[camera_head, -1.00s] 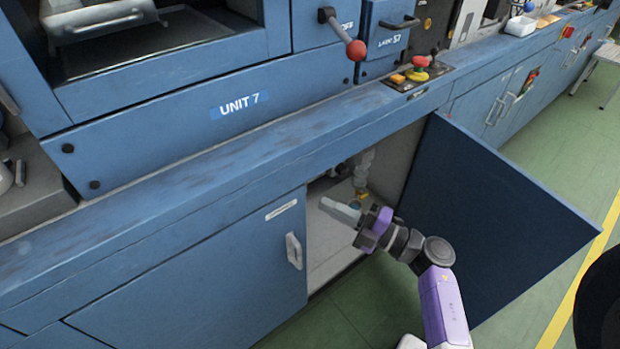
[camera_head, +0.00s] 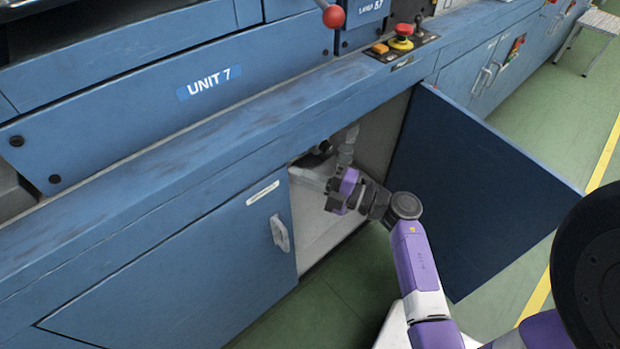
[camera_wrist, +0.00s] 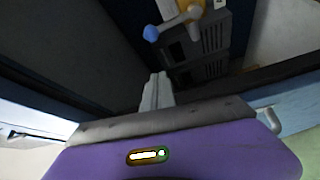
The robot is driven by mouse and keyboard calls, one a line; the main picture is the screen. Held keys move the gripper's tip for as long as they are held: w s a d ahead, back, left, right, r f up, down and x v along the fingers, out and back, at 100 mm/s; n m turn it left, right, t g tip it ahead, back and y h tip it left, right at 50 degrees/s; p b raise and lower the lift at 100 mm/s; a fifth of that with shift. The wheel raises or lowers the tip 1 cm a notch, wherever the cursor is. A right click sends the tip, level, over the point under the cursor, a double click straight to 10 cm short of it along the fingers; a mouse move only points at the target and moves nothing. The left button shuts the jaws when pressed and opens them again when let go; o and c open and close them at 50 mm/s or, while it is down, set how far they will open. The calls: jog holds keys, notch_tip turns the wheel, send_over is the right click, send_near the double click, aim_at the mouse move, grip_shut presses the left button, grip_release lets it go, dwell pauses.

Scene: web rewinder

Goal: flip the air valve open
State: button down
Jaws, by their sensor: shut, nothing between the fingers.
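The air valve seems to be the yellow-bodied fitting (camera_wrist: 213,5) at the top of the wrist view, partly cut off by the frame edge. A pale lever (camera_wrist: 178,21) with a blue knob (camera_wrist: 151,33) sticks out from it toward the left. My gripper (camera_wrist: 157,78) is shut and empty, its fingers pointing toward the valve with a visible gap from the knob. In the head view my gripper (camera_head: 308,178) is inside the open cabinet. There I cannot make out the valve, which my wrist and the cabinet edge seem to hide.
The open dark blue cabinet door (camera_head: 470,190) stands to the right of my arm. The closed door (camera_head: 190,265) with its handle (camera_head: 280,234) is on the left. A pale pipe (camera_head: 347,148) hangs inside. Dark slotted boxes (camera_wrist: 200,50) lie beyond the fingers.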

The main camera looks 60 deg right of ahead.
jog(key=shift+w+d+f+b, duration=0.1)
jog(key=shift+w+d+b, duration=0.35)
jog(key=shift+w, duration=0.35)
jog(key=shift+w+d+b, duration=0.35)
jog(key=shift+w+d, duration=0.15)
jog(key=shift+w, duration=0.35)
jog(key=shift+w+d+f+b, duration=0.1)
jog(key=shift+w+d+b, duration=0.35)
jog(key=shift+w, duration=0.35)
jog(key=shift+s+d+r+m+t+p, duration=0.15)
jog(key=shift+d+m+t+p, duration=0.15)
jog(key=shift+d+m+p, duration=0.15)
jog(key=s+d+f+m+t+h+b, duration=0.1)
jog(key=d+f+m+h, duration=0.2)
jog(key=m+h, duration=0.3)
jog(key=s+d+f+m+t+h+b, duration=0.1)
jog(key=m+h, duration=0.5)
jog(key=m, duration=1)
jog(key=d+f+t, duration=0.1)
jog(key=d+f, duration=0.1)
jog(key=d, duration=0.1)
jog(key=shift+d+f+m, duration=0.15)
jog(key=shift+d+m, duration=0.2)
jog(key=shift+s, duration=0.1)
